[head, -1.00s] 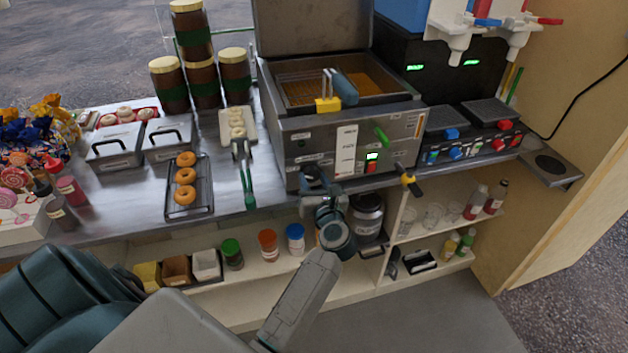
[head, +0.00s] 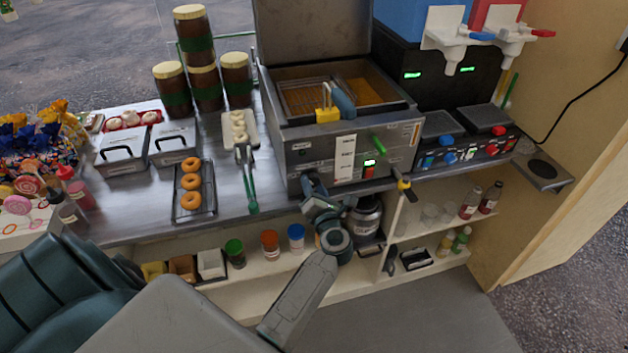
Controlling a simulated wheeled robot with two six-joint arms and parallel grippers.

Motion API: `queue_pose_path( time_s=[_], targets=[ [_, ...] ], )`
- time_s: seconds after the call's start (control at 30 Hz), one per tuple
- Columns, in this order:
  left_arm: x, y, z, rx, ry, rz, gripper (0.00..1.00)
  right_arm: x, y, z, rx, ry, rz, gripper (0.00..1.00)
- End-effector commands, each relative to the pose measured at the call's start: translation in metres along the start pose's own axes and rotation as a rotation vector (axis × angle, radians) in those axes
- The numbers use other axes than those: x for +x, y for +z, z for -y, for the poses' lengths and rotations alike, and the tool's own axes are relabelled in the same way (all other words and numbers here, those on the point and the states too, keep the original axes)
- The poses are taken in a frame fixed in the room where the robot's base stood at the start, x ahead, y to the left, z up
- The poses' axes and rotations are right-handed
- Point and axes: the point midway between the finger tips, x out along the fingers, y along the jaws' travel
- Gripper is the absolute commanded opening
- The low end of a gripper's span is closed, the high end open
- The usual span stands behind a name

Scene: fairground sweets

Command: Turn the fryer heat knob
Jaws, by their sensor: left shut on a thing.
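The steel fryer (head: 327,137) stands on the counter, with its lid raised and baskets in its oil. My left gripper (head: 309,184) is at the lower left of this front panel. It is shut on the heat knob, which the fingers hide. I cannot read the knob's angle. My right gripper is not in view.
A doughnut tray (head: 208,204) and green-handled tongs (head: 250,190) lie to the left. Jars stand on the shelf below.

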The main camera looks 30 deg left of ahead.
Motion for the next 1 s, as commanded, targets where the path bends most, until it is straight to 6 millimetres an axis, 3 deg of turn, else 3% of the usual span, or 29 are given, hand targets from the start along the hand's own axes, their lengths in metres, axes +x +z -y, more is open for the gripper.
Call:
queue_pose_path(
  time_s=[0.03,0.33,0.97,1.0],
  targets=[
    [0.000,0.003,-0.003,0.035,0.000,-0.001,0.18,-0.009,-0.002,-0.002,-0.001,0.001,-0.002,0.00],
    [0.000,0.002,-0.002,0.194,0.000,0.000,0.18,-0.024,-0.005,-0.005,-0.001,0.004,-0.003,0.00],
    [0.000,0.000,0.000,0.250,0.001,0.001,0.18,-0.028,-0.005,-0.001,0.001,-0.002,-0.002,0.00],
    [0.000,0.000,0.000,0.250,0.001,0.001,0.43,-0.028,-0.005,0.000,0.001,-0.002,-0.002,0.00]
  ],
)
